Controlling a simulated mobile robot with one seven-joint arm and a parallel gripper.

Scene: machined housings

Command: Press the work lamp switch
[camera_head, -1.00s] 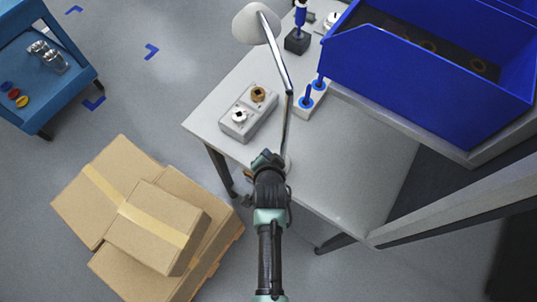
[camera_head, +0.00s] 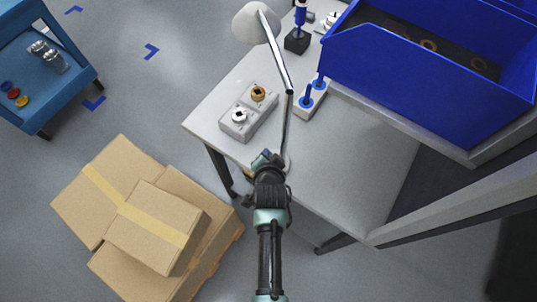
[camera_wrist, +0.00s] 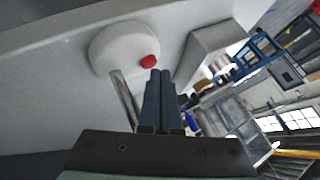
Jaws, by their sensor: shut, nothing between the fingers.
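The work lamp (camera_head: 287,75) stands on the grey table, with a pale shade at the top and a thin metal pole. Its round white base (camera_wrist: 120,48) fills the upper middle of the wrist view and carries a red switch (camera_wrist: 149,61). In the head view my arm mostly hides the base, and the switch cannot be seen. My gripper (camera_wrist: 161,76) is shut and empty, its fingertips just below and right of the red switch. I cannot tell whether they touch it. In the head view my gripper (camera_head: 265,158) is at the table's front edge, beside the lamp's foot.
A grey block (camera_head: 235,128) with two round parts stands on the table (camera_head: 345,185), left of the pole. A holder with blue pegs (camera_head: 309,104) is right of it. A blue bin (camera_head: 420,85) fills the upper right. Cardboard boxes (camera_head: 150,225) are stacked at the lower left.

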